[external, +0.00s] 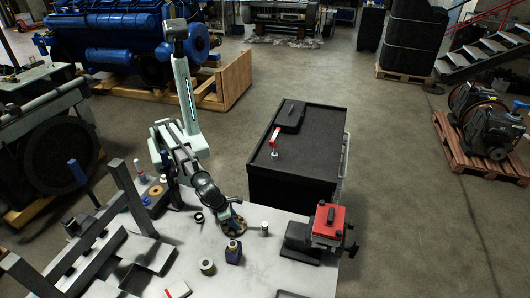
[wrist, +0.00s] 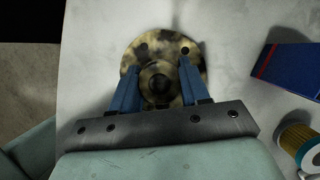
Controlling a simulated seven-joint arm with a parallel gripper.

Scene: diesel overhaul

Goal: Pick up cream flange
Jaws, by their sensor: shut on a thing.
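The cream flange (wrist: 160,45) is a round, mottled cream-and-black disc with a raised hub and bolt holes, seen from above in the wrist view. My gripper (wrist: 161,78) has its two blue fingers on either side of the hub and is shut on it. In the external view my gripper (external: 233,222) is low over the pale worktable, with the flange (external: 241,230) under it, partly hidden by the fingers. The flange looks flat and at or very near the table top; I cannot tell whether it touches.
A blue box (wrist: 287,68) and a yellow-and-teal filter (wrist: 298,140) are right of the flange in the wrist view. A small grey cylinder (external: 264,229) stands nearby on the table (external: 262,262).

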